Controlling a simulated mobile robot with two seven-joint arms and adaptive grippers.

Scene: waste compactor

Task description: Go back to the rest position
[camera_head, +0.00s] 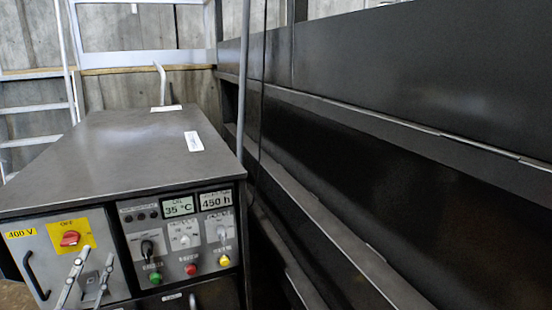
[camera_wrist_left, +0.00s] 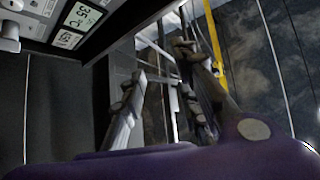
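My left gripper (camera_head: 96,258) shows at the bottom left of the head view as two grey fingers, in front of the control cabinet's lower left front. In the left wrist view the fingers of the left gripper (camera_wrist_left: 161,62) stand apart with nothing held between them. The panel carries a red rotary switch (camera_head: 70,239) on a yellow plate, a black selector (camera_head: 147,248), and green, red and yellow buttons. Its displays read 35 °C and 450 h. My right gripper is in neither view.
The long dark compactor body (camera_head: 400,210) fills the right side, with ledges along it. A black handle (camera_head: 36,276) sticks out at the cabinet's left front. A pale ladder (camera_head: 40,108) stands behind at the left. A yellow bar (camera_wrist_left: 214,45) shows in the wrist view.

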